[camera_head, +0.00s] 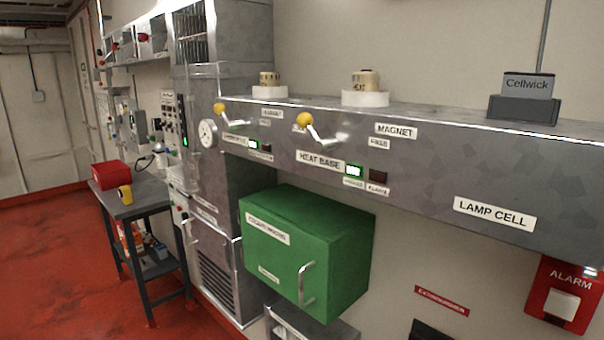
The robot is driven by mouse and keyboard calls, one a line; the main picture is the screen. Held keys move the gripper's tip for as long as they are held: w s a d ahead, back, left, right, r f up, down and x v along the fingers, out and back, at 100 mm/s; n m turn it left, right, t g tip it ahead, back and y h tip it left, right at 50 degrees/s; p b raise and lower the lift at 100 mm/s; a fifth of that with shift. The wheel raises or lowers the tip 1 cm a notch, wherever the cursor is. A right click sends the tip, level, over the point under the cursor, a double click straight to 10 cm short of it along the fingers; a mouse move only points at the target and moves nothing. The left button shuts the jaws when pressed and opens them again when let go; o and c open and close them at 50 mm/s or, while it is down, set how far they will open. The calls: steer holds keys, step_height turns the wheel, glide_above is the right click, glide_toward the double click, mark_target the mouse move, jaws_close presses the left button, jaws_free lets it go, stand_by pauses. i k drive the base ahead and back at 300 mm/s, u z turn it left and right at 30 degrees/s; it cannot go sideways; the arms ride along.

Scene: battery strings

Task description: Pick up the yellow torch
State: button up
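A small yellow object with a dark end, which looks like the torch (125,194), is on the grey metal table (150,201) at the left. It sits near the table's front edge, just in front of a red box. It is small in the picture, so its exact shape is hard to tell. My gripper is not in view.
The red box (110,174) stands on the same table. A green cabinet (306,250) juts from the wall below a long grey shelf unit (420,160) with yellow-knobbed levers. A tall grey cabinet (205,230) stands right of the table. Red floor (50,270) is clear at left.

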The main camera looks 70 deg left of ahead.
mark_target(125, 191)
steer(key=k, duration=0.45)
steer(key=u, duration=4.15)
steer(key=k, duration=1.2)
steer(key=z, duration=0.8)
steer(key=i, duration=1)
steer(key=u, duration=0.45)
steer(key=i, duration=1.1)
steer(key=u, duration=0.4)
